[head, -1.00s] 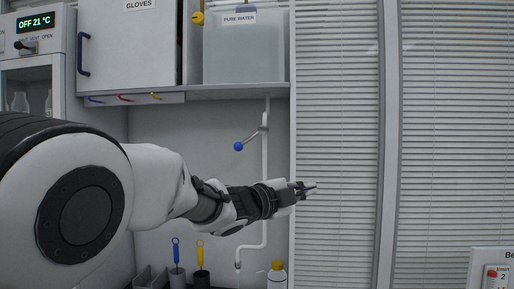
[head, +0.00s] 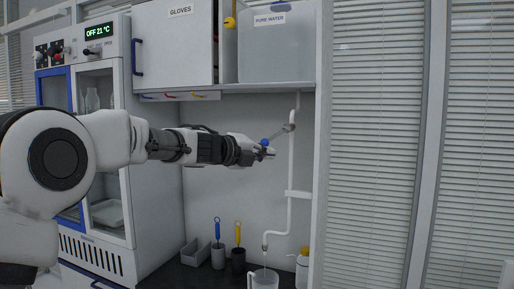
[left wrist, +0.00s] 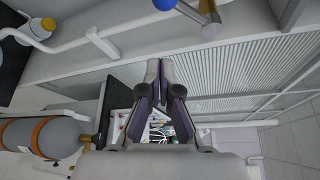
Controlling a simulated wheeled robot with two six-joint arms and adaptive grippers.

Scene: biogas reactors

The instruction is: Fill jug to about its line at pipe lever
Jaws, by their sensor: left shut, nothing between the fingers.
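The pipe lever, with a blue knob (head: 265,143), points left and slightly down from its pivot on the white pipe (head: 291,165). The knob also shows at the top edge of the left wrist view (left wrist: 165,4). My left gripper (head: 269,153) is shut and empty, close to the knob in the head view; I cannot tell if they touch there. In the left wrist view my fingers (left wrist: 160,75) are together, apart from the knob in the picture. A clear jug (head: 263,281) stands below the pipe's spout (head: 265,246); its line and water level are unreadable. My right gripper is not in view.
A white bottle with a yellow cap (head: 303,266) stands right of the jug. Brushes in holders (head: 218,255) and a grey bin (head: 193,252) stand to its left. The pure water tank (head: 275,50) sits on the shelf above. A cabinet (head: 112,150) stands left.

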